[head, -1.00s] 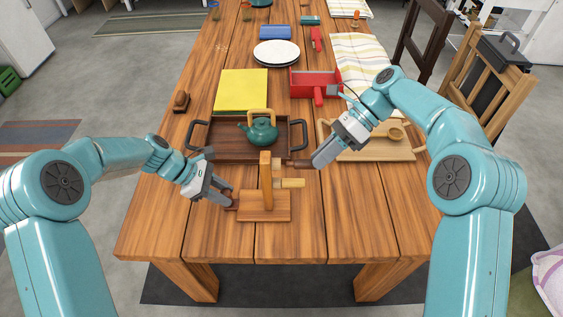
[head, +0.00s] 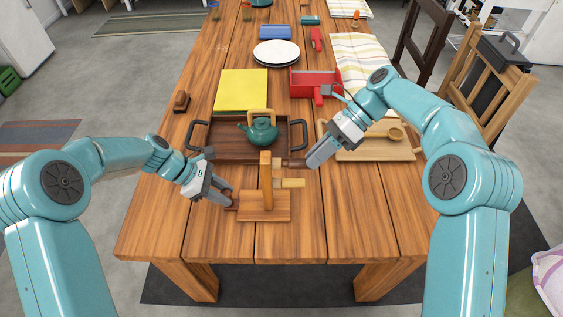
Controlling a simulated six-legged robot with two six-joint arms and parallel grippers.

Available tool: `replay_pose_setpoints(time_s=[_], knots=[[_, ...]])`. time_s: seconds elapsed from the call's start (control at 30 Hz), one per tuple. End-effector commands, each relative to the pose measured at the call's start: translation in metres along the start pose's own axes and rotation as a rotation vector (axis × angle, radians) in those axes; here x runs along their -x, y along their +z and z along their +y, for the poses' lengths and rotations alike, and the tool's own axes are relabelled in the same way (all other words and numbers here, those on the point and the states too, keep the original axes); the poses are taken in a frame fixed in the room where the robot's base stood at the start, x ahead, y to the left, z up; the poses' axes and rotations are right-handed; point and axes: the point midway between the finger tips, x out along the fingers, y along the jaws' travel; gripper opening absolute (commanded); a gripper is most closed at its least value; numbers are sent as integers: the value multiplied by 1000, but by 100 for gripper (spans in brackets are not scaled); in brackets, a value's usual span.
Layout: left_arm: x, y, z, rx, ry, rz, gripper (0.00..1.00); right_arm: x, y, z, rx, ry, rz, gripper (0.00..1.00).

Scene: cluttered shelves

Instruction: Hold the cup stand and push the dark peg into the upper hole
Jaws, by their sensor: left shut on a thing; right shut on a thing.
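The wooden cup stand (head: 265,173) has an upright post on a flat square base (head: 264,208) near the table's front. A light peg (head: 291,183) sticks out to the right from the post's lower part. My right gripper (head: 313,161) is shut on the right end of the dark peg (head: 294,162). The peg lies roughly level, pointing left at the upper part of the post. I cannot tell whether its tip is inside the upper hole, which is hidden.
A dark wooden tray (head: 223,150) holding a teal teapot (head: 262,130) is just behind the stand. The table front is clear on both sides.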

Motion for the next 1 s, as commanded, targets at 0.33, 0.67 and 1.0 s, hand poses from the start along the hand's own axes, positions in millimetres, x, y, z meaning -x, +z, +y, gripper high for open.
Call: replay_pose_setpoints(time_s=[0.33, 0.67, 1.0], knots=[[-2, -1, -1, 0, -4, 1, 0, -7, 6, 0, 0, 2, 1, 0], [-2, -1, -1, 0, -4, 1, 0, -10, 10, 0, 0, 1, 0, 0], [-2, -1, -1, 0, -4, 1, 0, -10, 10, 0, 0, 1, 0, 0]])
